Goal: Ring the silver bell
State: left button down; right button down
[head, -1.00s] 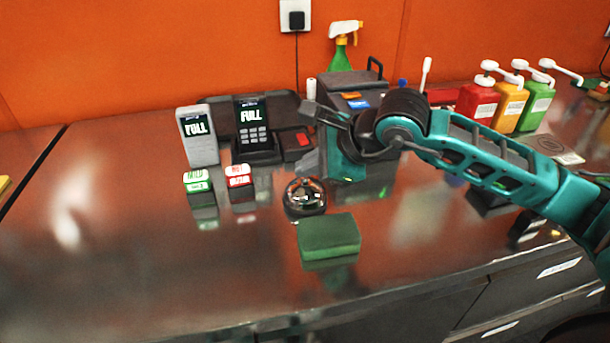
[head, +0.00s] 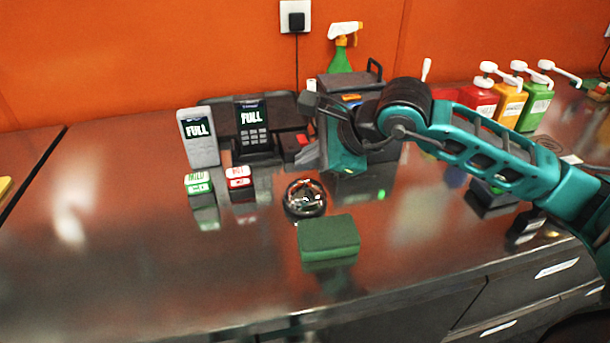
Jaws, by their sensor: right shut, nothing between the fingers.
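The silver bell (head: 304,198) is a shiny dome on a dark base, standing on the metal counter just behind a green block. My right gripper (head: 306,104) is shut and empty. It hangs in the air above and behind the bell in the picture, in front of the dark caddy, and does not touch the bell. The right arm comes in from the right. My left gripper is not in view.
A green sponge-like block (head: 329,237) lies in front of the bell. Green (head: 199,183) and red (head: 239,177) small boxes stand to the left. Sauce bottles (head: 507,102) stand right. The left counter is clear.

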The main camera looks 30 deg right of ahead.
notch_tip(320, 180, up, 5)
jog(key=shift+f+p, duration=0.15)
jog(key=shift+p, duration=1.05)
jog(key=shift+s, duration=0.1)
